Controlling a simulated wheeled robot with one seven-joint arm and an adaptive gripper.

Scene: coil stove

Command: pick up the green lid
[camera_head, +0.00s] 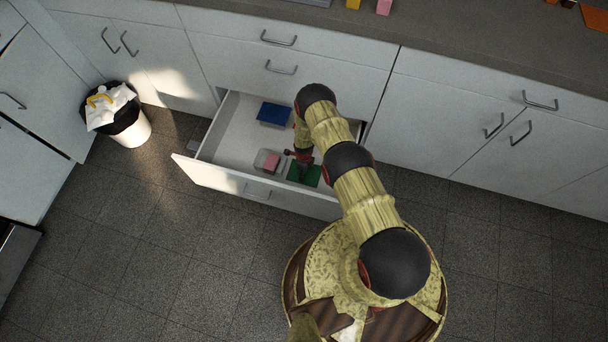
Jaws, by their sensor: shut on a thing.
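The green lid (312,176) is a flat green piece in the front right part of the open lower drawer (228,152). My gripper (304,172) reaches down into the drawer and is shut on the green lid. The fingers and part of the lid are hidden behind the gripper body and my arm. I cannot tell whether the lid touches the drawer floor.
In the drawer, a clear container with a pink item (268,161) is just left of my gripper, and a blue lid (273,114) lies toward the back. A trash bin (129,127) stands at the left. The counter (470,50) runs behind. The drawer walls surround my gripper.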

